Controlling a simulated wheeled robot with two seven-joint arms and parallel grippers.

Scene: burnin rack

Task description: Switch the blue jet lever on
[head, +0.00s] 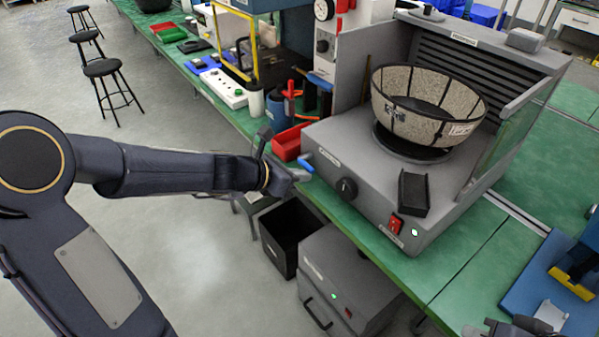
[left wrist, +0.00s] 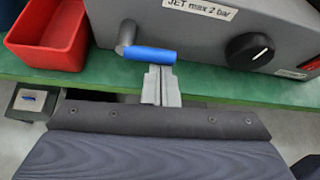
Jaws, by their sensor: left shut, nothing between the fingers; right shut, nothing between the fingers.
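The blue jet lever (head: 305,165) sticks out from the left end of the grey machine's front face. In the left wrist view the blue lever (left wrist: 150,54) lies roughly level on a grey pivot, below the label "JET max 2 bar" (left wrist: 200,9). My left gripper (head: 300,175) is shut and empty, its fingertips right at the lever. In the left wrist view the left gripper's tips (left wrist: 160,70) are just below the lever's right part; I cannot tell whether they touch. My right gripper (head: 535,325) shows only partly at the lower right edge.
The grey machine (head: 330,178) carries a bowl (head: 425,105), a black knob (head: 347,188) and a red switch (head: 396,223). A red bin (head: 288,142) stands left of the lever. A black bin (head: 275,240) and a grey box (head: 340,275) are below the green table edge.

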